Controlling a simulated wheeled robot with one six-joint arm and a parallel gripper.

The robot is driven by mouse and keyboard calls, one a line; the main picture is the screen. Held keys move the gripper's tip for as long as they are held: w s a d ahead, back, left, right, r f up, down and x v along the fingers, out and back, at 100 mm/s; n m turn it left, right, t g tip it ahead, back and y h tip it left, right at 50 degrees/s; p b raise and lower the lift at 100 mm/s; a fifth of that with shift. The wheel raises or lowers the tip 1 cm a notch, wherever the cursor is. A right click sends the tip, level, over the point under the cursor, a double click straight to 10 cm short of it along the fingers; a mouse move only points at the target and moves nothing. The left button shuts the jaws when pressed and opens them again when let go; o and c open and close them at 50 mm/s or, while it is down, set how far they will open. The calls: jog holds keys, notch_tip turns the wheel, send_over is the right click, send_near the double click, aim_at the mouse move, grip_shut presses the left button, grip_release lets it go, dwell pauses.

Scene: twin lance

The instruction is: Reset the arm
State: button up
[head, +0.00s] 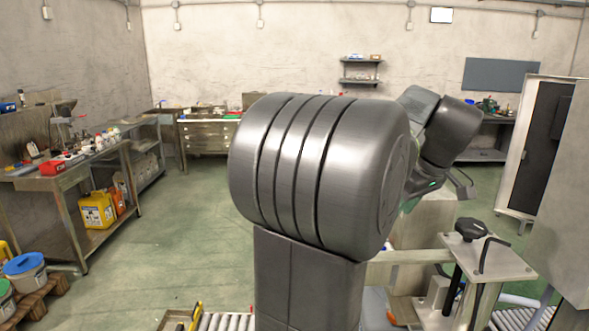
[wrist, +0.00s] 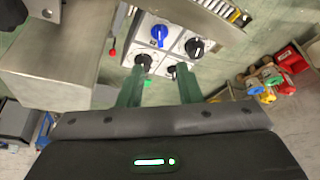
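In the wrist view my gripper (wrist: 160,72) has two green fingers standing apart, with nothing held between them. Beyond the fingertips is a white panel (wrist: 166,53) with a blue knob (wrist: 159,35) and black knobs, one of them at the upper right (wrist: 194,47). A black knob by the left fingertip (wrist: 143,61) and another by the right fingertip are partly covered by the fingers. I cannot tell whether the fingers touch them.
A grey metal box (wrist: 55,55) lies left of the fingers in the wrist view. Red and yellow containers (wrist: 290,70) are at the right. In the head view a workbench (head: 75,160) stands left, a metal stand (head: 490,258) right, and green floor (head: 185,235) is open between.

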jog(key=p+x, duration=0.1)
jog(key=x, duration=1.1)
jog(key=shift+r, duration=0.1)
jog(key=shift+d+r, duration=0.1)
